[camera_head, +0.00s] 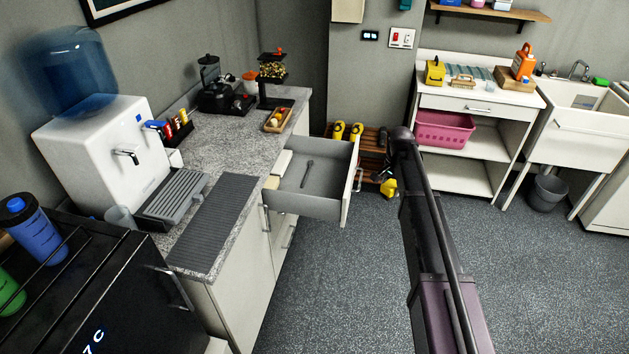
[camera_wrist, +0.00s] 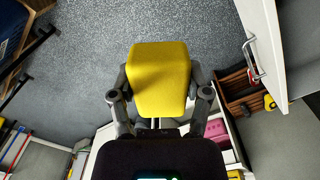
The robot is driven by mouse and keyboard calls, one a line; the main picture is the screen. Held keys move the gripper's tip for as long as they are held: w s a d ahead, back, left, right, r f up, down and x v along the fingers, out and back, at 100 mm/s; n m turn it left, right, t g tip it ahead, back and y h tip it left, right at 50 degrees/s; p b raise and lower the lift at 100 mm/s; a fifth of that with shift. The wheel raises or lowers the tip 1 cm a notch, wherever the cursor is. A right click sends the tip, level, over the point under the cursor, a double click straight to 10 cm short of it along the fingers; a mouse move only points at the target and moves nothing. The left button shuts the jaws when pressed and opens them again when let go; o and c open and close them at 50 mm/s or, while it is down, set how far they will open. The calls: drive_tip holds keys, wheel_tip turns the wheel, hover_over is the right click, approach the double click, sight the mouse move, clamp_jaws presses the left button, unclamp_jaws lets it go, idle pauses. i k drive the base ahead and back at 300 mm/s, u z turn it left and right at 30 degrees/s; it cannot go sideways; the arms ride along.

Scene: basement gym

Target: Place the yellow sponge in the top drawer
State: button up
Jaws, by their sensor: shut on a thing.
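The yellow sponge (camera_wrist: 158,80) is held between the two fingers of my gripper (camera_wrist: 159,92) in the wrist view. In the head view the sponge (camera_head: 389,188) shows beside the end of my arm, and my gripper is mostly hidden behind the arm. The top drawer (camera_head: 348,190) is pulled open from the counter cabinet, left of the sponge. A dark utensil (camera_head: 307,172) lies on its grey floor, and a pale item (camera_head: 283,163) sits at its inner left end. The sponge is outside the drawer, to the right of its front panel.
The granite counter (camera_head: 228,140) carries a water dispenser (camera_head: 105,150), a grey mat (camera_head: 217,225) and a small tray (camera_head: 277,120). A wooden rack (camera_head: 371,147) stands behind the drawer. A white shelf unit (camera_head: 455,175) with a pink basket (camera_head: 445,130) is at right.

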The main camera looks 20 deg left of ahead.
sight(325, 195)
drive_tip(key=z, duration=0.15)
drive_tip(key=i, duration=1.35)
drive_tip(key=u, duration=1.15)
